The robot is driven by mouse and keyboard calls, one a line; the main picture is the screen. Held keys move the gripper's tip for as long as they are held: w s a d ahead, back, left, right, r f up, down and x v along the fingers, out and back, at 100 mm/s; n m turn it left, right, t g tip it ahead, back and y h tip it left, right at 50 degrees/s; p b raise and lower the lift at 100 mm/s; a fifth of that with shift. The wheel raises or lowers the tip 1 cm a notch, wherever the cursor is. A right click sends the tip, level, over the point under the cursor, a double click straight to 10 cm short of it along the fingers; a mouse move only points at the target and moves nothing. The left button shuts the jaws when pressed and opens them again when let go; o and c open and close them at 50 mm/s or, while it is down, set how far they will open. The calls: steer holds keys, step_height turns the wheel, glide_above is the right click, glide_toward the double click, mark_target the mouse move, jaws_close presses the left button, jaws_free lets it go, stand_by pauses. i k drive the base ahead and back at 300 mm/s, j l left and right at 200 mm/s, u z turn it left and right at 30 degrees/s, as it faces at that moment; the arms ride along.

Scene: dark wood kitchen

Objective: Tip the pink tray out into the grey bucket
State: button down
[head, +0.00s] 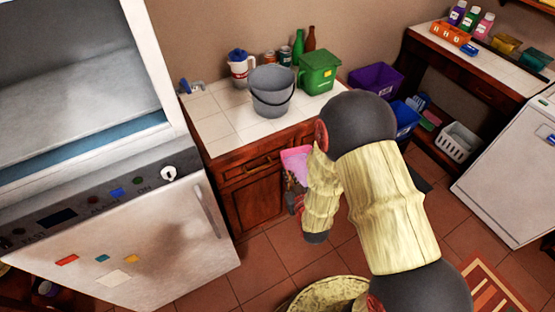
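The grey bucket (272,97) stands upright on the white tiled counter, its dark handle hanging across its front. The pink tray (296,160) is in front of the counter's drawer, clear of the worktop and to the lower right of the bucket. My arm hides its right part, and I cannot see what it contains. My gripper (294,190) shows just below the tray, partly behind my arm. The tray has no other support in sight, so it appears held in my gripper; the fingertips are not clear.
On the counter (213,123), a green bin (319,71) stands right of the bucket and a white-and-red jug (241,68) behind it to the left. Bottles and cans stand behind. The counter is clear left of and before the bucket. A white appliance (150,245) borders the left.

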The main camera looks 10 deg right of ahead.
mark_target(269, 86)
steer(key=i+l+z, duration=0.15)
steer(key=l, duration=0.3)
steer(key=i+l+z, duration=0.1)
steer(key=l, duration=0.35)
steer(key=i+l+z, duration=0.15)
steer(key=l, duration=0.25)
steer(key=i+l+z, duration=0.1)
steer(key=i+l, duration=0.2)
steer(key=l, duration=0.1)
